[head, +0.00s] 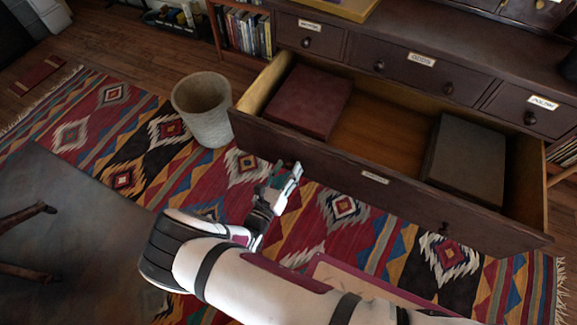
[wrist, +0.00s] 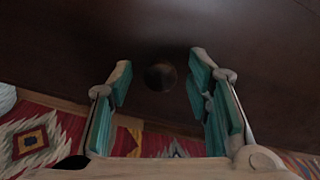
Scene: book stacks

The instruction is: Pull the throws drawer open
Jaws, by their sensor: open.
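The wide bottom drawer (head: 410,201) of the dark wooden cabinet stands well out from the cabinet, its inside showing from above. Its small label (head: 375,178) is too small to read. A dark red block-like item (head: 310,100) lies at its left and a dark grey one (head: 465,160) at its right. A round knob (head: 444,229) shows on the right of its front. My gripper (head: 287,172) is open at the left part of the drawer front. In the wrist view, a dark round knob (wrist: 160,76) lies ahead between the open fingers, with no visible contact.
Shut small drawers (head: 421,75) line the row above. A pale wastebasket (head: 204,108) stands at the drawer's left end. A patterned rug (head: 343,206) covers the floor. A dark mat-like surface (head: 60,220) with brown legs is at the left.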

